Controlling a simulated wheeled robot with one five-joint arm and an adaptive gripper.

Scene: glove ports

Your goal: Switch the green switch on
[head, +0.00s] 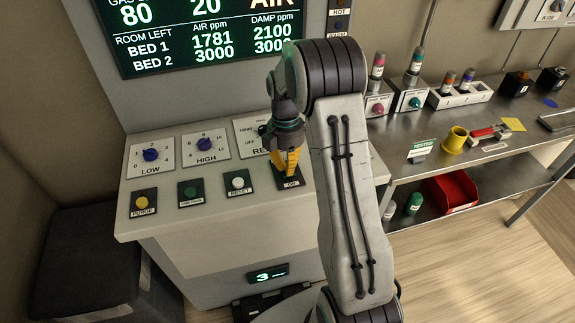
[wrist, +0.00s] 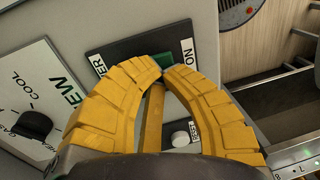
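The green switch (wrist: 163,60) shows in the wrist view just beyond my fingertips, partly hidden by them. It sits on a dark plate (wrist: 120,52) with a label ending in "ER" at one end and "ON" at the other. In the head view the dark plate (head: 290,184) is at the right end of the console's front row, and my fingers cover most of the switch. My gripper (head: 288,172) points down at it, its yellow fingertips (wrist: 164,68) together with nothing visible between them. I cannot tell whether they touch the switch or which way it is set.
A white RESET button (head: 238,183), a green button (head: 190,191) and a yellow PURGE button (head: 145,201) lie left along the console. Blue LOW (head: 151,155) and HIGH (head: 204,145) knobs are behind. A metal bench (head: 395,165) with fittings stands right.

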